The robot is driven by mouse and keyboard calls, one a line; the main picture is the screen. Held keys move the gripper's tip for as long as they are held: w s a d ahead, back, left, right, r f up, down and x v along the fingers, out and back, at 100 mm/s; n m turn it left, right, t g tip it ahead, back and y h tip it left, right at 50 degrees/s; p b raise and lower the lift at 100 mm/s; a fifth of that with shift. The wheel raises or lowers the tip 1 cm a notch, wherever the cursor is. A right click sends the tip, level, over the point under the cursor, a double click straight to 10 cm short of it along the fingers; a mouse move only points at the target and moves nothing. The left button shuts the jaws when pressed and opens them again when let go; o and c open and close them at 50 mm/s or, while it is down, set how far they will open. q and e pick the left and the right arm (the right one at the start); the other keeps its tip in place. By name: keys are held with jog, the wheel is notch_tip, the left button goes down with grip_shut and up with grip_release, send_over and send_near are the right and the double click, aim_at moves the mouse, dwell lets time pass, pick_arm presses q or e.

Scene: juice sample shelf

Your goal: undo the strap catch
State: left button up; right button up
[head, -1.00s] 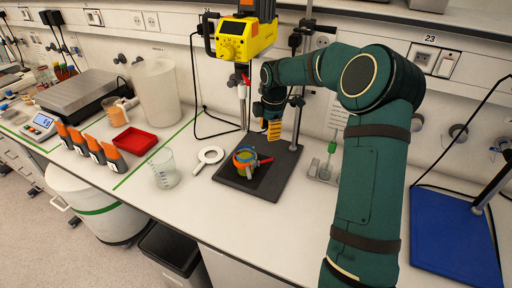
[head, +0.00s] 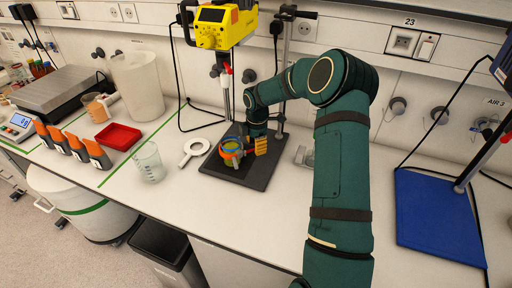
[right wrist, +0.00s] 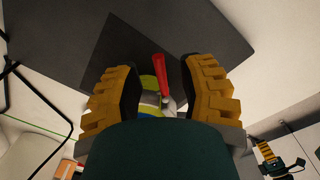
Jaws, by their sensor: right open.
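A round vessel with an orange, blue and green band (head: 231,150) around it sits on the black base plate (head: 222,173) of the stand. A red lever (right wrist: 162,75), which looks like the strap catch, sticks out beside a yellow-green part in the right wrist view. My right gripper (right wrist: 163,82) is open, its yellow ribbed fingers on either side of the lever. Contact cannot be told. In the head view the right gripper (head: 258,146) is low at the vessel's right side and partly hides it. A small yellow-ribbed gripper, apparently my left (right wrist: 266,153), shows at lower right.
A yellow stirrer (head: 218,27) hangs on the stand above the vessel. A red tray (head: 117,136) and orange-topped bottles (head: 75,145) are farther left. A blue plate (head: 438,219) lies right.

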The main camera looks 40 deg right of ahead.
jog(key=shift+f, duration=0.55)
grip_shut()
